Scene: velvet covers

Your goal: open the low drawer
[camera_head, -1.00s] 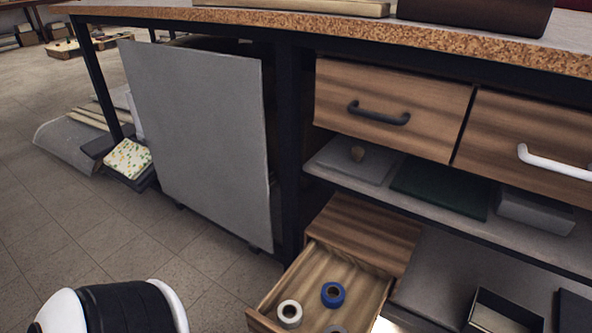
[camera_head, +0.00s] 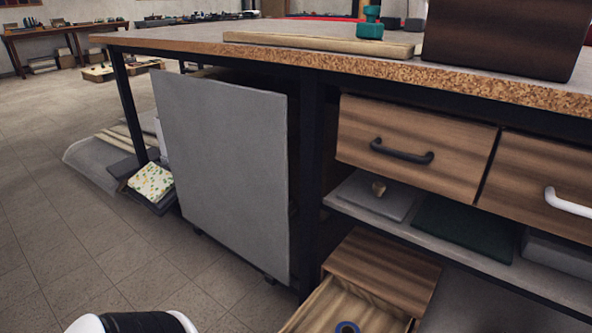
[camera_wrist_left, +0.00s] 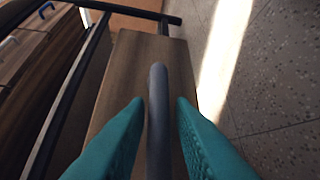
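The low drawer (camera_head: 309,312) of the small wooden cabinet (camera_head: 383,270) is pulled out, at the bottom of the head view. Its front is cut off by the frame edge. A blue tape roll (camera_head: 347,328) shows inside it. In the left wrist view, my left gripper (camera_wrist_left: 160,103) has its two teal fingers on either side of a dark bar handle (camera_wrist_left: 157,90) on a wooden drawer front (camera_wrist_left: 122,75). Narrow gaps show between the fingers and the bar. My left gripper is outside the head view. My right gripper is in neither view.
The workbench (camera_head: 270,52) stands above the cabinet, with two closed upper drawers (camera_head: 415,150) and a shelf (camera_head: 470,255). A grey panel (camera_head: 225,170) stands left of the cabinet. Open tiled floor (camera_head: 60,255) lies at the left.

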